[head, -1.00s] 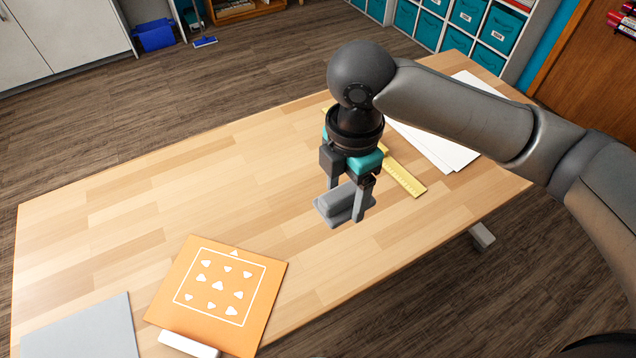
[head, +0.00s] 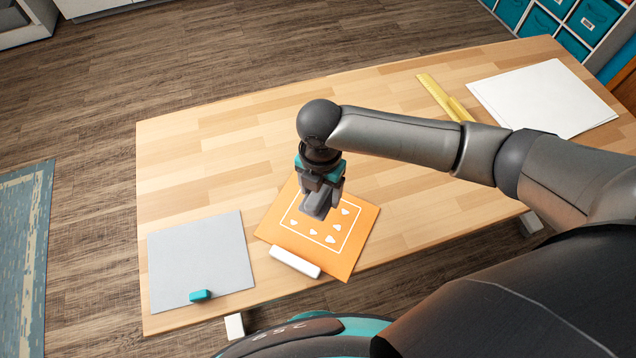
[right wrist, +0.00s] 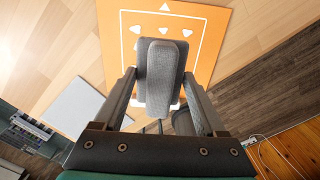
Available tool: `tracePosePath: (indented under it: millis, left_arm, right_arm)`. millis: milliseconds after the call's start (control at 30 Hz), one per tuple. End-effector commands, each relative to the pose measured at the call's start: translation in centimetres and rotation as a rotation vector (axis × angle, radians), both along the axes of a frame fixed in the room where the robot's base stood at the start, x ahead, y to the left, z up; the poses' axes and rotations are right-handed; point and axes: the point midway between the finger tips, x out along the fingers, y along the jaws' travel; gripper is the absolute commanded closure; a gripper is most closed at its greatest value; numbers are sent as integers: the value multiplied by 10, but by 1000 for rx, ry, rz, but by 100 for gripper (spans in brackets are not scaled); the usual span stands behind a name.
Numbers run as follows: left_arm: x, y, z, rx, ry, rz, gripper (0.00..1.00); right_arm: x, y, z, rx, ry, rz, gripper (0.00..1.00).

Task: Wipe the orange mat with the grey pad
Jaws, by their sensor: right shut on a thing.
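The orange mat (head: 345,258) lies on the wooden table near its front edge, printed with a white outline and several white shapes. The grey pad (head: 317,205) has a raised handle along its top. My right gripper (head: 322,190) is shut on that handle and holds the pad over the mat; I cannot tell whether the pad touches it. In the right wrist view the pad (right wrist: 160,75) sits between the two fingers, with the orange mat (right wrist: 215,60) behind it, and hides part of the printed shapes. My left gripper is not in view.
A white bar (head: 295,262) lies along the mat's front edge. A grey sheet (head: 200,255) with a teal block (head: 200,295) lies to the left. A yellow ruler (head: 440,98) and white paper (head: 545,98) lie at the back right. The table's back left is clear.

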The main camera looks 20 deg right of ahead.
Motion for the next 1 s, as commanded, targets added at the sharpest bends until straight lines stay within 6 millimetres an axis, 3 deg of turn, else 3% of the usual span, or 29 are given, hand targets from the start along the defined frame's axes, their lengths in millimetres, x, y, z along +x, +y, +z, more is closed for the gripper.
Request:
tracePosePath:
  millis: [133,367,700,1000]
  left_arm:
    - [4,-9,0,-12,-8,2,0]
    - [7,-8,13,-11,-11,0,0]
    - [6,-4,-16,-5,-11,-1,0]
    - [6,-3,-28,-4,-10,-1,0]
  right_arm:
    - [0,0,0,1,1,-1,100]
    - [-1,0,3,0,1,-2,100]
    - [0,1,-43,1,1,-2,100]
    - [0,0,-67,0,0,-2,100]
